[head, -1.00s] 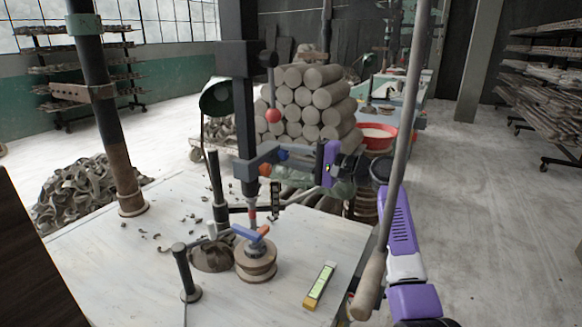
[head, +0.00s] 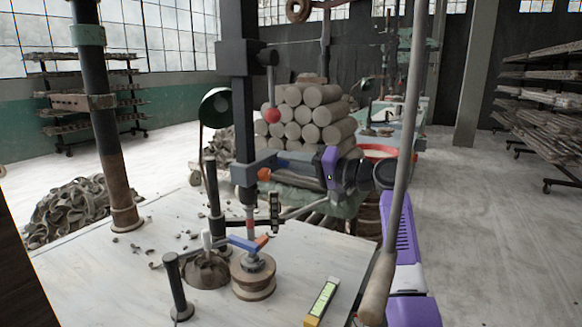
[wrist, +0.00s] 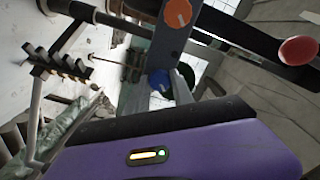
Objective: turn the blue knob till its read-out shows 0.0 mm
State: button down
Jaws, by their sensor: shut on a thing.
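The blue knob (wrist: 158,80) shows in the wrist view, on a dark grey bracket beyond my purple gripper body. My gripper (wrist: 171,86) is shut on the blue knob, with its grey fingers partly covering it. In the head view my gripper (head: 298,160) reaches in from the right to the bracket on the upright black column, and the blue knob is mostly hidden there. An orange knob (head: 264,174) sits on the same bracket and also shows in the wrist view (wrist: 178,13). A yellow device with a pale green screen (head: 322,297) lies on the table; I cannot read any figures.
A red ball-ended lever (head: 273,115) hangs beside the column, close to my arm. A wooden-handled rod (head: 381,280) stands in front on the right. The table (head: 110,290) holds a round wooden stand (head: 254,280), a post and scattered clay trimmings. Stacked clay logs (head: 315,110) stand behind.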

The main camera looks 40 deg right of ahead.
jog(key=shift+f, duration=0.15)
jog(key=c, duration=1.1)
grip_release()
jog(key=v, duration=0.7)
jog(key=shift+s, duration=0.4)
jog(key=shift+d, duration=0.1)
